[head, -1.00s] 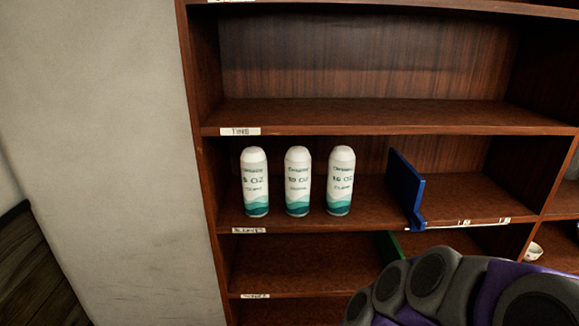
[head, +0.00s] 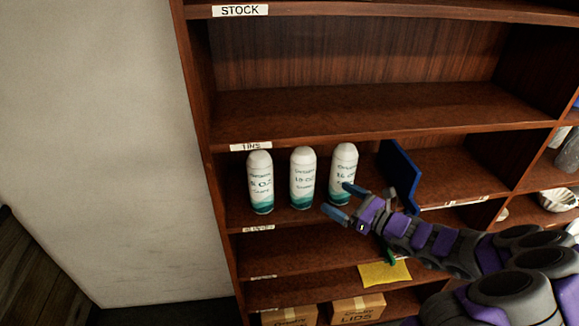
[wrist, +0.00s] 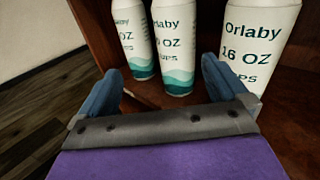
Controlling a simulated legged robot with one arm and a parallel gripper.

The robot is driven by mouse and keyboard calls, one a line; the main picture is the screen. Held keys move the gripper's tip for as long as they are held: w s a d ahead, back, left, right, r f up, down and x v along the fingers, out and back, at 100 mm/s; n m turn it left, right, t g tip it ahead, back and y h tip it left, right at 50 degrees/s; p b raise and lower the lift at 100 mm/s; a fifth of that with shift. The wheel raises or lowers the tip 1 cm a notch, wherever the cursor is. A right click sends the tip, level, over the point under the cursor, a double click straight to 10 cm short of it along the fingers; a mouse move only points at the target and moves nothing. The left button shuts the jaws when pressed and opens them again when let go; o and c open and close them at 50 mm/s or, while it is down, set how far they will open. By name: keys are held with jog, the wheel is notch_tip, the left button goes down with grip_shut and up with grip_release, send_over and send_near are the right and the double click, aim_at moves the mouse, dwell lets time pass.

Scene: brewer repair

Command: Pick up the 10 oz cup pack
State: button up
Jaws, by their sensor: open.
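The 10 oz cup pack (head: 303,178) is a white cylinder with a teal wave at its base, upright in the middle of three packs on a wooden shelf. It also shows in the wrist view (wrist: 172,45), beyond the fingers and between them. The 8 oz pack (head: 260,182) stands to its left and the 16 oz pack (head: 343,170) to its right. My gripper (head: 345,202), with blue fingers, is open and empty in front of the shelf, just below the 16 oz pack. In the wrist view, my right finger overlaps the 16 oz pack (wrist: 255,45).
A blue divider (head: 402,175) stands right of the packs. A yellow note (head: 384,274) and boxes, one marked LIDS (head: 357,308), are lower down. Metal bowls (head: 558,200) are at the right. The shelf above (head: 370,112) is bare. A pale wall is at the left.

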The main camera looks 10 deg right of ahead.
aim_at(313, 176)
jog(key=shift+m+t, duration=0.3)
jog(key=shift+m, duration=0.1)
jog(key=x, duration=0.6)
jog(key=w+d+x, duration=0.1)
jog(key=x, duration=0.2)
jog(key=shift+w+a+f, duration=0.2)
jog(key=shift+w+f, duration=0.1)
jog(key=shift+f, duration=0.05)
jog(key=shift+w+a, duration=0.2)
jog(key=shift+w, duration=0.1)
jog(key=shift+w+d, duration=0.25)
jog(key=shift+d, duration=0.25)
jog(key=shift+w+d, duration=0.1)
jog(key=shift+w, duration=0.1)
jog(key=x, duration=0.6)
jog(key=shift+s+a+p, duration=0.3)
jog(key=shift+p, duration=0.05)
jog(key=shift+a, duration=0.25)
jog(key=shift+d, duration=0.6)
jog(key=shift+c, duration=0.8)
jog(key=shift+d, duration=0.55)
jog(key=c, duration=0.5)
jog(key=shift+a, duration=0.9)
jog(key=c, duration=0.5)
